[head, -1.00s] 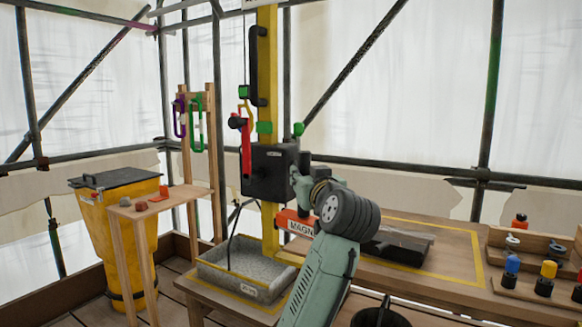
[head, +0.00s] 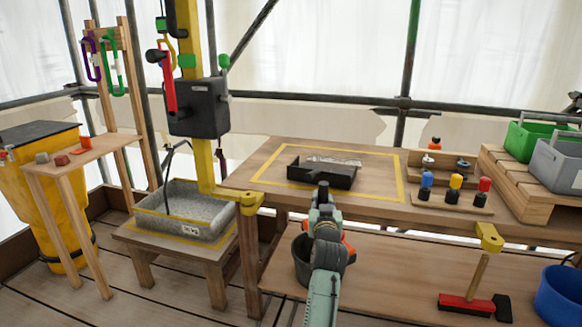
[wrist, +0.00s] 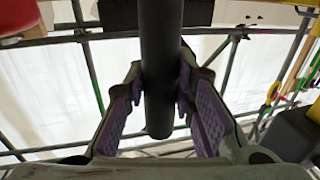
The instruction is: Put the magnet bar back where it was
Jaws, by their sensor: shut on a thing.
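My gripper (wrist: 160,98) is shut on a dark round bar (wrist: 160,60), which runs between its padded fingers in the wrist view. A red part (wrist: 20,20) shows at the top left corner of that view, cut off by the edge. In the head view my arm rises in the lower middle and hides most of what I hold. A black tray (head: 320,177) with clear pieces stands inside the yellow outline on the bench.
A grey trough (head: 185,222) stands on a low stand left of the bench (head: 250,170). A dark bucket (head: 302,262) sits on the lower shelf beside my arm. A row of coloured pegs (head: 455,182), green and grey crates, and a red brush (head: 465,305) are at the right.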

